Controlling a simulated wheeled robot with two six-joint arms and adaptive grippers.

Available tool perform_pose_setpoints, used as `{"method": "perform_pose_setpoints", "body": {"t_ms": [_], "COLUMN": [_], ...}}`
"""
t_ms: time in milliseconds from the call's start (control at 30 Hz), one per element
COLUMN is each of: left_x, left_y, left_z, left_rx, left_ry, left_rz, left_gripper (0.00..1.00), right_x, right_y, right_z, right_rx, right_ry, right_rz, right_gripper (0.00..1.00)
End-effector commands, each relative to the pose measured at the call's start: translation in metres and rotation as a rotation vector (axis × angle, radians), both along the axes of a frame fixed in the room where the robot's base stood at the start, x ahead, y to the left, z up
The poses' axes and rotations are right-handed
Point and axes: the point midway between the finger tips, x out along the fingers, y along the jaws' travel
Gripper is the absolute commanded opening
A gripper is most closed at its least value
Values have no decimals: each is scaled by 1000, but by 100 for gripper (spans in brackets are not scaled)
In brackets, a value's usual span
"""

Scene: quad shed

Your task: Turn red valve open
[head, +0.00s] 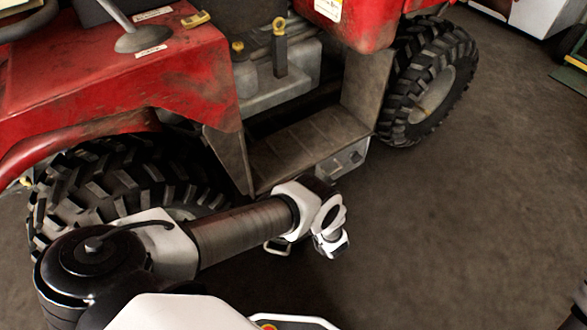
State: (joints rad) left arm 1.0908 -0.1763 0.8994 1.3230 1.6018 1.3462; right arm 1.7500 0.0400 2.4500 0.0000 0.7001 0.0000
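I cannot make out a red valve in the head view. A red quad vehicle (185,75) with worn paint fills the upper left. A grey metal box (347,160) sits low on its side, just under the footwell. My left arm reaches across in front of the quad. Its wrist end (332,238) is beside and in front of that box, over the floor. The fingers of my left gripper cannot be told apart there, nor whether they hold anything. My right gripper is out of view.
A large tyre (120,185) is behind my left arm, and another tyre (432,85) stands at the upper right. The footwell (300,145) lies between them. A yellow-topped lever (279,45) rises above it. The dark floor (455,225) is clear at right.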

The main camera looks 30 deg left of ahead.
Motion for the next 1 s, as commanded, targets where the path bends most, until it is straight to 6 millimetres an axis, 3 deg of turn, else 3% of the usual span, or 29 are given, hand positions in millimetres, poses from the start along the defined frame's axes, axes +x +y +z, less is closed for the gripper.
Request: {"method": "perform_pose_setpoints", "body": {"t_ms": [533, 567, 600, 633, 1000], "left_x": [0, 0, 0, 0, -2], "left_y": [2, 2, 2, 2, -5], "left_z": [0, 0, 0, 0, 0], "left_rx": [-11, -11, -11, -11, -11], "left_ry": [-29, -29, -29, -28, -26], "left_rz": [3, 3, 2, 2, 0], "left_gripper": [11, 53, 67, 71, 71], "right_x": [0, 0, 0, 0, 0], "right_y": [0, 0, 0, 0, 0], "right_z": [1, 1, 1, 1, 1], "right_rx": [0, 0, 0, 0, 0], "right_ry": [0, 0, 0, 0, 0], "right_rz": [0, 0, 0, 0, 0], "right_gripper": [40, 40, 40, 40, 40]}}
